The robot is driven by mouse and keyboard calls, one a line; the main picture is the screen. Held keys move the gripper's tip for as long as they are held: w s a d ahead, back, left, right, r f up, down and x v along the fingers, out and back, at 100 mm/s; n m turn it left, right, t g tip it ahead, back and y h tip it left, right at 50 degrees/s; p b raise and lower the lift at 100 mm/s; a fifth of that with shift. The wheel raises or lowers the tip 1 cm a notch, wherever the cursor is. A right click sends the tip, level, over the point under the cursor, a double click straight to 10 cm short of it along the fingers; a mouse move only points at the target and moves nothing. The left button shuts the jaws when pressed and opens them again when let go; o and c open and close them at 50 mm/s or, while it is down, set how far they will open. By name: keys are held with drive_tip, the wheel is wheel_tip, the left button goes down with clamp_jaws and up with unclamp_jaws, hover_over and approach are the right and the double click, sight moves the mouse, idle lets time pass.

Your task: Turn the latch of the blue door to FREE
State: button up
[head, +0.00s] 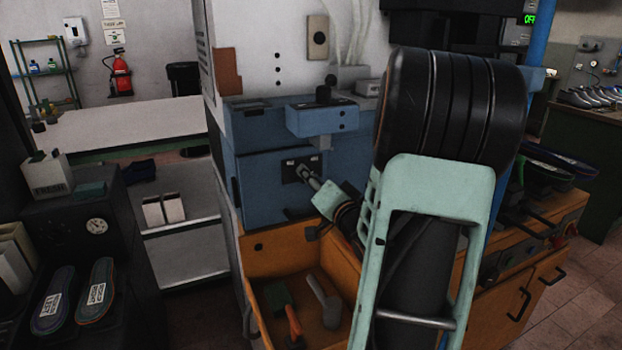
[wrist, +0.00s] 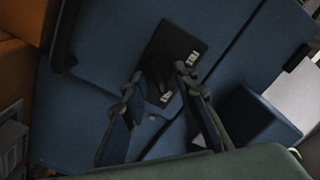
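The blue door (head: 262,190) is a flat panel on the front of the machine, and it looks closed. A black latch plate (head: 286,174) with two small white labels is on it; the labels are too small to read. The plate also shows in the wrist view (wrist: 178,40). The dark latch (wrist: 157,84) stands out from its lower part, and its exact angle is hard to see. My gripper (head: 304,172) is at the plate. In the wrist view its fingertips (wrist: 158,75) are apart, one on each side of the latch. Contact with the latch cannot be told.
Below is an open orange bin (head: 262,291) holding a green block, an orange-handled tool and a hammer. Shoe soles (head: 95,292) lie on a black bench at left. My arm hides the machine's right side.

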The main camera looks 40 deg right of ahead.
clamp_jaws()
drive_tip(key=shift+f+n+b, duration=0.1)
drive_tip(key=shift+n+b, duration=0.25)
drive_tip(key=shift+n, duration=0.05)
drive_tip(key=shift+w+a+n+b, duration=0.1)
drive_tip(key=shift+a+n+b, duration=0.1)
drive_tip(key=shift+n+b, duration=3.9)
drive_tip(key=shift+a+n+b, duration=0.2)
drive_tip(key=shift+n+b, duration=3.4)
drive_tip(key=shift+n, duration=0.9)
